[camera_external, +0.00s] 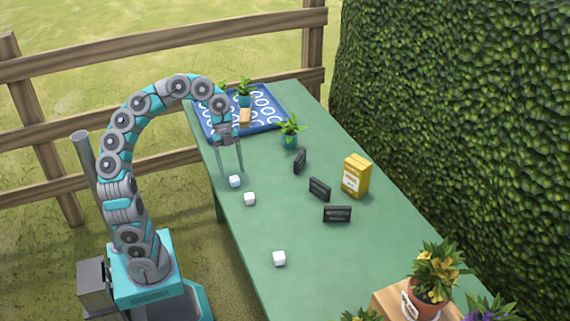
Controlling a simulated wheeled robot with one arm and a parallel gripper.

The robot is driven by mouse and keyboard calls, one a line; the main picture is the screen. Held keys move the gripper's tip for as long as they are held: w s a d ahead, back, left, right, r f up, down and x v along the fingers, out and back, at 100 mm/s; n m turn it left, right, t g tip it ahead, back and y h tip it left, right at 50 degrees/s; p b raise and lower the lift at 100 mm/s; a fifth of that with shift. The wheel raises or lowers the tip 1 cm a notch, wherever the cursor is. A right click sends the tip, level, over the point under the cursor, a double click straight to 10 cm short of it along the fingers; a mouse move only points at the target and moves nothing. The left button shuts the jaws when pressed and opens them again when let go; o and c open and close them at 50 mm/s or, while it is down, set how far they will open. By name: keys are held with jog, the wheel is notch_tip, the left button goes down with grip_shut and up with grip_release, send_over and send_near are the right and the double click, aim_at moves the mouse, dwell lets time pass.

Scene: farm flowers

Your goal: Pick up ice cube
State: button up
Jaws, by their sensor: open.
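Three small white ice cubes show on the green table. The farthest ice cube (235,181) lies near the table's left edge. A second ice cube (250,199) lies just in front of it and to the right. A third ice cube (279,258) lies nearer the camera, apart from the others. My gripper (231,173) is open and points down at the farthest cube, its two thin fingers just above or beside that cube. I cannot tell whether the fingers touch it. Nothing is held.
A blue patterned tray (272,104) with a potted plant (245,94) stands at the far end. Another plant (290,132), several black blocks (337,214) and a yellow box (356,176) stand right of the cubes. Flowerpots (432,282) are at the near right. The table (245,245) is clear around the near cube.

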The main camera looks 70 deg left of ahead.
aim_at(234, 177)
jog(key=shift+x, duration=1.6)
jog(key=shift+w+d+r, duration=0.1)
jog(key=shift+d, duration=0.05)
grip_shut()
